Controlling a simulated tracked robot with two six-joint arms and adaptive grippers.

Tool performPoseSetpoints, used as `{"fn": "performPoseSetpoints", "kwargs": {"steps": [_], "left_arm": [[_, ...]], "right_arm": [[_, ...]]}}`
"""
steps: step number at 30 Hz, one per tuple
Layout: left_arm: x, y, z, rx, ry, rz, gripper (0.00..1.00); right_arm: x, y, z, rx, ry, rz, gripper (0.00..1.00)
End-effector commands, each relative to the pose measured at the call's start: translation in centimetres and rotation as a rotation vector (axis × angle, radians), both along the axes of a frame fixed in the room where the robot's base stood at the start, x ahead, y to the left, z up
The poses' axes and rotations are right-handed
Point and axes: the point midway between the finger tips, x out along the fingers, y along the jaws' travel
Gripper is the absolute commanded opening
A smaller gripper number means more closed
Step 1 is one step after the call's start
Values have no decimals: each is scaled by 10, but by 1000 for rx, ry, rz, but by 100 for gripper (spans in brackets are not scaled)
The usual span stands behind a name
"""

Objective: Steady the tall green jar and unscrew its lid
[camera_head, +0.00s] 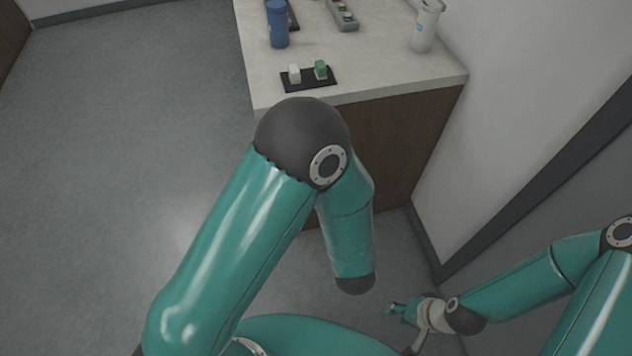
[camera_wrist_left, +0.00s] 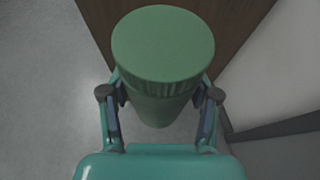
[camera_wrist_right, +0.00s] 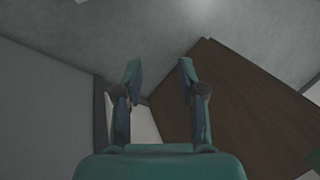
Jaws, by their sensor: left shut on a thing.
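The tall green jar (camera_wrist_left: 160,112) is between the fingers of my left gripper (camera_wrist_left: 160,95) in the left wrist view. The gripper is shut on the jar's body. The wide round green lid (camera_wrist_left: 163,45) sits on top of the jar, above the fingers, and hides part of the body. The jar and my left gripper are hidden in the head view behind my left arm. My right gripper (camera_head: 400,309) is low at the right in the head view. In the right wrist view (camera_wrist_right: 159,76) its fingers are apart with nothing between them.
The pale counter (camera_head: 375,80) carries a black tray (camera_head: 310,84) with a small white block (camera_head: 294,73) and a small green block (camera_head: 320,69). A blue cylinder (camera_head: 278,28), a grey button box (camera_head: 343,14) and a white container (camera_head: 425,28) stand farther back. A wall borders the right.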

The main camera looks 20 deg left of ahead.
Motion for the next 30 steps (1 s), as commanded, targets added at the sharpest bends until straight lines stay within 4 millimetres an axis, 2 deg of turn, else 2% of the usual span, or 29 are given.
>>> {"fn": "performPoseSetpoints", "kwargs": {"steps": [3, 5, 10, 14, 18, 21, 26, 30], "left_arm": [[3, -22, -2, 0, -2, -106, 0], [4, -29, -4, 0, 1, -145, 0], [5, -41, -5, 1, 0, -202, 0], [6, -42, -5, 1, -1, -208, 0], [6, -42, -5, 1, -2, -207, 0], [6, -42, -4, 0, -3, -205, 0], [6, -41, -4, 1, -3, -204, 0], [6, -41, -4, 0, -4, -204, 0]], "right_arm": [[0, 0, 0, 0, 0, 0, 40], [0, 0, 0, 0, 0, 0, 42], [0, 0, 1, 2, 10, -27, 70], [-6, -1, 1, 10, 69, -117, 70], [-25, 3, 2, 21, 230, -281, 70], [-32, 4, 3, 12, 367, -432, 70], [-27, 0, 5, -40, 570, -697, 70], [-7, -5, 12, -119, 701, -919, 70]]}}
